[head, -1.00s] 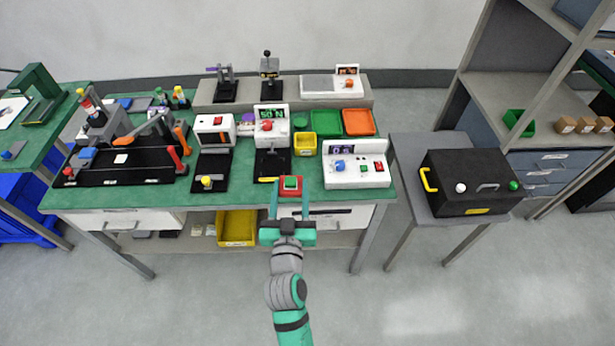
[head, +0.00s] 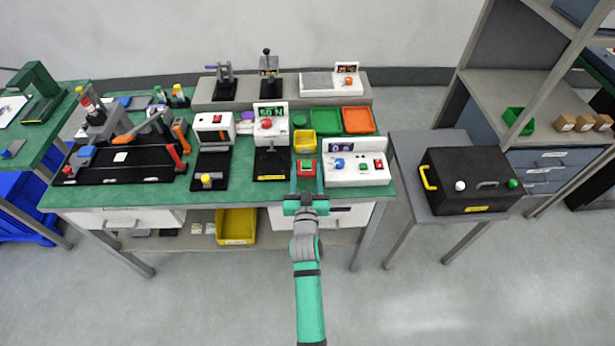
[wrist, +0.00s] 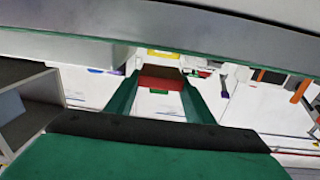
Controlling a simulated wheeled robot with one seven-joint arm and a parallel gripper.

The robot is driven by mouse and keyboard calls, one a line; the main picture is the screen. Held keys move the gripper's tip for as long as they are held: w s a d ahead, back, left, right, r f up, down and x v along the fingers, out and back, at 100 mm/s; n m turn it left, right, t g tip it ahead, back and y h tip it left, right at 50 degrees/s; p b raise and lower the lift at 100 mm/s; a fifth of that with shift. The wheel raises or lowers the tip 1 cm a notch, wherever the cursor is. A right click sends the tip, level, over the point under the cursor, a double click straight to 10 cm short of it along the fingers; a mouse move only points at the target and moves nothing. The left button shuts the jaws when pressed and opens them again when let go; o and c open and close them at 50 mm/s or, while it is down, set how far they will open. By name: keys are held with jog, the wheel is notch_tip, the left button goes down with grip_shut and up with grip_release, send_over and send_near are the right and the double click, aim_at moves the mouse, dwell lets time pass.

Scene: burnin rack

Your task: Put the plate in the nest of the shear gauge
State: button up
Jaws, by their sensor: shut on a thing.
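The plate (head: 306,168) is a small red square with a green block on top. My gripper (head: 306,185) is shut on it, and holds it over the front of the green bench, between the gauge and a white control box. In the wrist view the plate's red face (wrist: 160,83) shows between the fingers. The likely shear gauge (head: 271,145) is a white-topped device with a green "50 N" display, a red knob and a black base. It stands left of and behind the plate. Its nest cannot be made out.
The white control box (head: 358,172) with blue, green and red controls is close on the right. A yellow bin (head: 304,143) is just behind the plate. A black-based device (head: 212,150) stands further left. Green (head: 356,121) and orange (head: 358,113) trays lie behind.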

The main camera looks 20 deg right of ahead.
aim_at(308, 181)
jog(key=shift+w+d+f, duration=0.15)
jog(key=shift+w+f, duration=0.05)
jog(key=shift+f, duration=0.75)
jog(key=shift+w+d+f, duration=0.15)
jog(key=shift+f, duration=0.8)
jog(key=shift+f, duration=0.15)
jog(key=o, duration=1.1)
jog(key=shift+c, duration=0.2)
jog(key=shift+d, duration=0.1)
